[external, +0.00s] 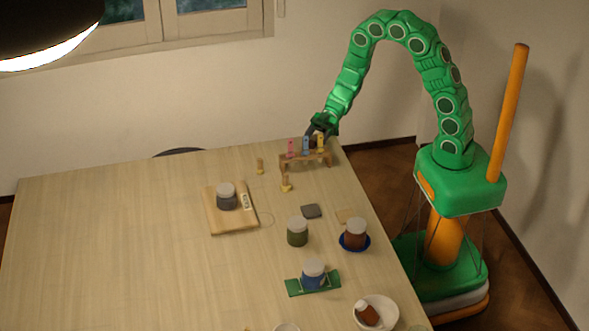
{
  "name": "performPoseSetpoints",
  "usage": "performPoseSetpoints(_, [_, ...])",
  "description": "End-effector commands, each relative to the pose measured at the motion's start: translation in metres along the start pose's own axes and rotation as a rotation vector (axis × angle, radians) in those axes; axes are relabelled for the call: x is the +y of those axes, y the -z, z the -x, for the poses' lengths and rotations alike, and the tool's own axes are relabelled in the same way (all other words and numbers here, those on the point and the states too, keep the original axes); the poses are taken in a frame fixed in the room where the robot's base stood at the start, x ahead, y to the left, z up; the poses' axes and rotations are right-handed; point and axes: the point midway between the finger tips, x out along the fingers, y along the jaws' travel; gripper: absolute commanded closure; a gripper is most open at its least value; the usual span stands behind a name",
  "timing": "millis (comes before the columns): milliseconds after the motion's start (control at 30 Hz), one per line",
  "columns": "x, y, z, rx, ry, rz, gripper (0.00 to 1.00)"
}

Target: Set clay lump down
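My gripper (318,128) is at the far right corner of the table, pointing down just behind a small wooden rack (292,160). Its dark fingers are small and partly hidden by the rack's coloured pieces, so I cannot tell whether they are open or shut. A small dark brownish patch shows just below the fingers, behind the rack; it may be the clay lump, but I cannot tell whether it is held or resting. A flat dark grey block (311,211) lies apart on the table, in front of the rack.
The rack holds pink, blue and yellow pieces. Jars stand on a wooden board (240,222), a blue dish (369,242) and a green stand (298,288). A green jar (297,233) stands alone. A white bowl (390,307) holds a tipped bottle. The table's left side is clear.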

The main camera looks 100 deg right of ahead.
Motion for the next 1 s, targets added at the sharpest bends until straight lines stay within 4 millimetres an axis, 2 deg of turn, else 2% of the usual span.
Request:
performPoseSetpoints(100, [0.000,0.000,0.000,0.000,0.000,0.000,0.33])
performPoseSetpoints(700, [0.000,0.000,0.000,0.002,0.000,0.000,0.33])
performPoseSetpoints(1000, [0.001,-0.001,0.017,-0.002,-0.001,0.000,0.33])
